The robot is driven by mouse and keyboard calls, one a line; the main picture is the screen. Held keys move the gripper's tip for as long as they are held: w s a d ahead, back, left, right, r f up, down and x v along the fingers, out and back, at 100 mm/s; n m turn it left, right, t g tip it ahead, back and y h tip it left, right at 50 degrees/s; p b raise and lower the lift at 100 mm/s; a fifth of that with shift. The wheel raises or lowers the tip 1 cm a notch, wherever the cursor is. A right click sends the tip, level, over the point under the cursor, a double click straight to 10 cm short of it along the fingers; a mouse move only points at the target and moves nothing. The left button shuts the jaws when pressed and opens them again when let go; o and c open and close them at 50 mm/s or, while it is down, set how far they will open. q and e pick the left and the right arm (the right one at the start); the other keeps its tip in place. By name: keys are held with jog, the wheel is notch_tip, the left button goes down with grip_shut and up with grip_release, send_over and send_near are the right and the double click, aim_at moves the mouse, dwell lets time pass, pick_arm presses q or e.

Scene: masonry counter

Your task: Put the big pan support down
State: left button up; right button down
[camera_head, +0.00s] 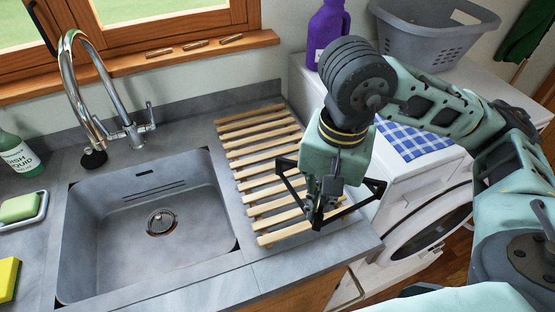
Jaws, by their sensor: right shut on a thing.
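The big pan support (262,158) is a light wooden slatted rack on the grey counter, right of the sink. It looks level and close over the counter; I cannot tell whether all of it touches. My right gripper (317,222) points down over its near right end and is shut on it. The gripper hides part of the right-hand slat ends. My left gripper is not in view.
The grey sink (85,240) with a chrome tap (122,112) is to the left. A washing machine (415,215) stands to the right, with a folded checked cloth (412,140), purple bottle (328,30) and grey basket (430,35) on top. The counter's front strip (290,275) is clear.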

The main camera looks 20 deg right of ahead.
jog(key=shift+s+m, duration=0.2)
jog(key=shift+m, duration=0.1)
jog(key=shift+w, duration=0.1)
jog(key=p, duration=0.3)
send_over(289, 197)
jog(key=shift+m, duration=0.3)
notch_tip(289, 197, down, 7)
jog(key=shift+r, duration=0.2)
notch_tip(289, 197, down, 4)
jog(key=shift+r+p, duration=0.15)
jog(key=shift+p, duration=0.85)
jog(key=shift+f, duration=0.2)
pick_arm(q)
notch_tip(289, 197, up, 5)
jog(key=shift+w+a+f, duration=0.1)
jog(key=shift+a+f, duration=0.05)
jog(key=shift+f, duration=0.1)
